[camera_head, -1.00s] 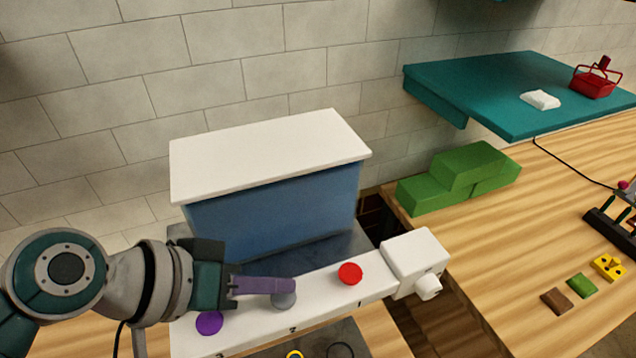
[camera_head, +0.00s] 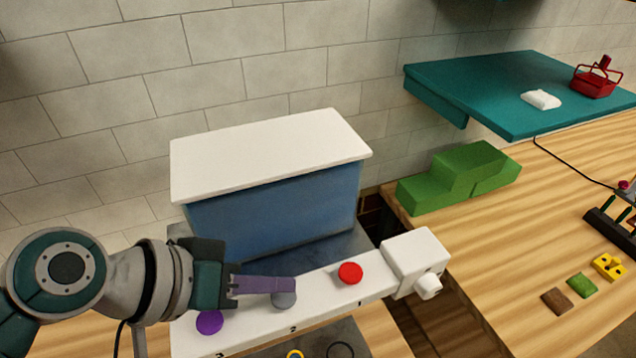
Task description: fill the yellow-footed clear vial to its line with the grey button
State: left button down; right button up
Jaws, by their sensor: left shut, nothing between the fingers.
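The grey button (camera_head: 284,300) is the middle one of three on the white panel (camera_head: 325,291). My left gripper (camera_head: 290,285) is shut and empty, its purple fingers reaching over the grey button. The fingertips cover the button's upper part; I cannot tell whether they press it. A yellow ring (camera_head: 295,354) shows at the bottom edge, in front of the panel; it may be the vial's yellow foot, but the rest is cut off. No fill line or liquid level shows. My right gripper is not in view.
A red button (camera_head: 350,273) and a purple button (camera_head: 209,322) flank the grey one. A blue box with a white lid (camera_head: 270,155) stands behind the panel. Green blocks (camera_head: 455,178) and a teal shelf (camera_head: 500,95) are at the right.

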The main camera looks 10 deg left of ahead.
aim_at(276, 302)
pick_arm(q)
jog(key=shift+f, duration=0.15)
jog(key=shift+f+b, duration=0.25)
jog(key=shift+b, duration=0.1)
jog(key=shift+f+b, duration=0.5)
jog(key=shift+f, duration=0.1)
dwell(0.7)
dwell(0.4)
jog(key=shift+r+p, duration=1.05)
notch_tip(276, 302, up, 5)
jog(key=p, duration=0.5)
